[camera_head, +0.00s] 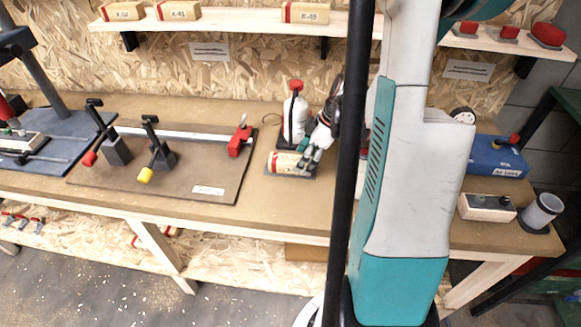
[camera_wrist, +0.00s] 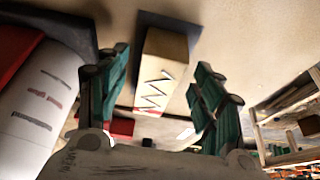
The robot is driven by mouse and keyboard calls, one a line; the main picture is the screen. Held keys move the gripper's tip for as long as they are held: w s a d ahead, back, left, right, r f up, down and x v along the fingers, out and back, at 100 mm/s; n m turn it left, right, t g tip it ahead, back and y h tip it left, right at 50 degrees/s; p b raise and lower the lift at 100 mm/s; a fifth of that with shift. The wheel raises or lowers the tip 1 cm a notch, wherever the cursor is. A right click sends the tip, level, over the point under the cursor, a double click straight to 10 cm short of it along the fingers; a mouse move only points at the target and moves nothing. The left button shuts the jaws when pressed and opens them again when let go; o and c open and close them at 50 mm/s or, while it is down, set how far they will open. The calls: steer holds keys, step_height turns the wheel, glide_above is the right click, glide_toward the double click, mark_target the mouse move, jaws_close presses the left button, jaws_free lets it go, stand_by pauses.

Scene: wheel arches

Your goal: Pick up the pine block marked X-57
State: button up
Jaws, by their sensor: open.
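A pale wooden block (camera_head: 285,163) with a red end lies on a dark pad on the workbench, in front of a white bottle. Its marking is too small to read in the head view. In the wrist view my teal fingers (camera_wrist: 160,85) are open, one on each side of the block, with visible gaps.
The white bottle (camera_head: 295,115) with a red cap stands close behind the block; it also shows at left in the wrist view (camera_wrist: 40,105). A clamp board (camera_head: 215,180) lies left. The upper shelf (camera_head: 240,22) holds similar labelled blocks. Bare bench lies in front.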

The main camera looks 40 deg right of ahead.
steer(key=shift+x, duration=1.1)
steer(key=c, duration=1.2)
steer(key=shift+r, duration=0.1)
